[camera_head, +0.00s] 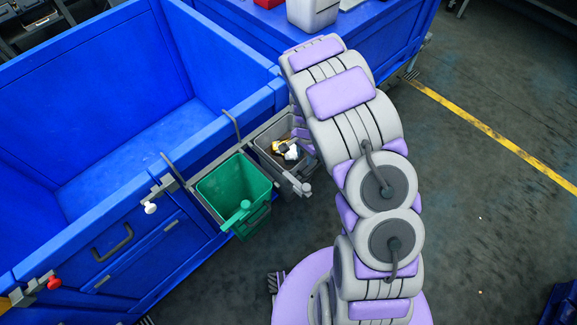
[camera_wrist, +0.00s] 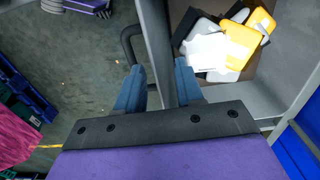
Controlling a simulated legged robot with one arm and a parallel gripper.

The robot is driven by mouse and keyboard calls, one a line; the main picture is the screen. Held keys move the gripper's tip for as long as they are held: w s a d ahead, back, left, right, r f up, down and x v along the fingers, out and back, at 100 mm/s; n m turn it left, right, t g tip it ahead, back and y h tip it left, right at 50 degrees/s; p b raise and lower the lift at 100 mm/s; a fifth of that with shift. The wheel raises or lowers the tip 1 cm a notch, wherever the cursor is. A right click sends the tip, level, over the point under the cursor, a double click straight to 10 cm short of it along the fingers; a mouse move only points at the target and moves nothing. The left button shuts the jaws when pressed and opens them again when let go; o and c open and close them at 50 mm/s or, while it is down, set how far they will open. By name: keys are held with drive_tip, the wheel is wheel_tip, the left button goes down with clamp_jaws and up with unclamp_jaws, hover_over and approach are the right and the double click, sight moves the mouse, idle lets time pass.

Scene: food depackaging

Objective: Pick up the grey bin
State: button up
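The grey bin (camera_head: 269,162) hangs at the side of a large blue cart, right of a green bin (camera_head: 232,190). It holds yellow, white and black pieces. My arm partly covers its right side. In the wrist view, the bin's grey wall (camera_wrist: 157,40) runs up between the two blue-grey fingers of my gripper (camera_wrist: 156,68). The fingers are apart, one on the inner side and one on the outer side, with gaps visible. In the head view my gripper is mostly hidden behind my arm.
The blue cart (camera_head: 195,135) stands open at the left, with hooks and handles on its side. A second blue unit (camera_head: 385,40) bears a white canister (camera_head: 312,12). Dark floor with a yellow line (camera_head: 490,133) is clear at the right.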

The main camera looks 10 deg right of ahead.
sight(305, 165)
wheel_tip(305, 165, down, 4)
drive_tip(key=shift+w+r+b, duration=0.1)
drive_tip(key=shift+r+b, duration=0.05)
drive_tip(key=shift+b, duration=0.3)
drive_tip(key=shift+d, duration=0.5)
drive_tip(key=shift+c, duration=1.1)
drive_tip(key=shift+a, duration=0.5)
clamp_jaws()
drive_tip(key=shift+d, duration=0.35)
drive_tip(key=shift+a, duration=0.15)
